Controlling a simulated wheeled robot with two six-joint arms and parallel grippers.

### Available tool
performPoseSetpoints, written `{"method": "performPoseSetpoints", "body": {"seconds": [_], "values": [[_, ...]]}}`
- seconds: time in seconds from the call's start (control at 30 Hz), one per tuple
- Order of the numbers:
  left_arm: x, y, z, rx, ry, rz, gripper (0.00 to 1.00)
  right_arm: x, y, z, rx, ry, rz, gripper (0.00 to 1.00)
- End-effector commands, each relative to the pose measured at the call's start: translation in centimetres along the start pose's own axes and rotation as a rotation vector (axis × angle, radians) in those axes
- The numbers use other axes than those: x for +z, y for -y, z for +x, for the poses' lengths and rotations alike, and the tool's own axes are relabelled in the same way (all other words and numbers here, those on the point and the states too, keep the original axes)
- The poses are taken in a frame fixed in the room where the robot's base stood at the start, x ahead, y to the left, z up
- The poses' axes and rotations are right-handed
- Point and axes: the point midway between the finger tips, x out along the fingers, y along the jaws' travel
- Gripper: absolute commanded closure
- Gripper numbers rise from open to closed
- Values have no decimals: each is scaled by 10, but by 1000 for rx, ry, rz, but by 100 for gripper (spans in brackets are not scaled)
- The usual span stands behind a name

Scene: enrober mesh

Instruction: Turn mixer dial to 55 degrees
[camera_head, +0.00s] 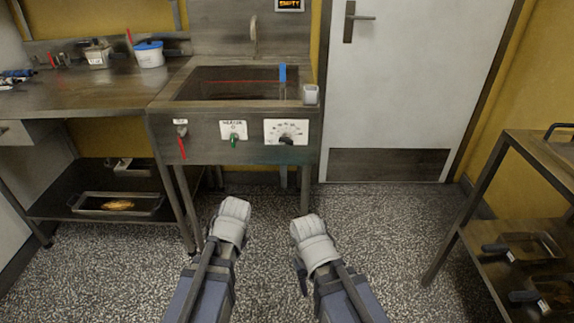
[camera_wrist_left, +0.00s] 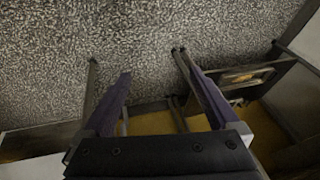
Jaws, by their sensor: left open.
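The dial I take for the mixer dial (camera_head: 287,139) is a dark knob on a white plate with a scale, on the right of the steel unit's front panel. Its exact angle is too small to read. My left gripper is open and empty in the left wrist view (camera_wrist_left: 157,64), its two fingers apart over the floor. In the head view my left arm's end (camera_head: 231,216) and my right arm's end (camera_head: 309,238) are in front of and below the panel, apart from the dial. My right gripper's fingers cannot be made out.
Left of the dial are a green knob (camera_head: 234,142) on a white plate and a red lever (camera_head: 182,147). Above is a recessed basin (camera_head: 228,84) with a tap. A bench (camera_head: 90,92) stands left, a metal rack (camera_head: 478,185) right. The floor between is clear.

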Motion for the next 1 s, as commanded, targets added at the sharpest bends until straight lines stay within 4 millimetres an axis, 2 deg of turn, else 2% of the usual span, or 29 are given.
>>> {"method": "performPoseSetpoints", "body": {"seconds": [0.03, 0.07, 0.17, 0.27, 0.33, 0.4, 0.5, 0.6, 0.7, 0.83, 1.0], "values": [[-16, 2, 27, -50, -80, -37, 5, -2, 3, 28, 1, 0, 0, 50], [-31, 5, 31, -83, -144, -62, 5, -2, 4, 35, 1, 0, 0, 50], [-81, 10, 24, -162, -356, -116, 5, -2, 4, 41, 2, 0, -1, 50], [-131, 1, 1, -194, -580, -133, 5, -2, 4, 44, 2, 0, -1, 50], [-164, -15, -22, -187, -741, -124, 5, -3, 4, 44, 2, 0, -1, 50], [-191, -38, -47, -155, -892, -97, 5, -2, 4, 44, 2, 0, -1, 50], [-219, -77, -81, -82, -1065, -38, 5, -2, 4, 43, 2, 0, -1, 50], [-232, -113, -105, -6, -1175, 24, 5, -2, 4, 43, 2, 0, -1, 50], [-237, -138, -120, 51, -1235, 73, 5, -2, 4, 43, 2, 0, -1, 50], [-238, -152, -127, 86, -1265, 103, 5, -2, 4, 43, 2, 0, -1, 50], [-239, -154, -128, 90, -1269, 107, 5, -2, 4, 43, 2, 0, -1, 50]]}}
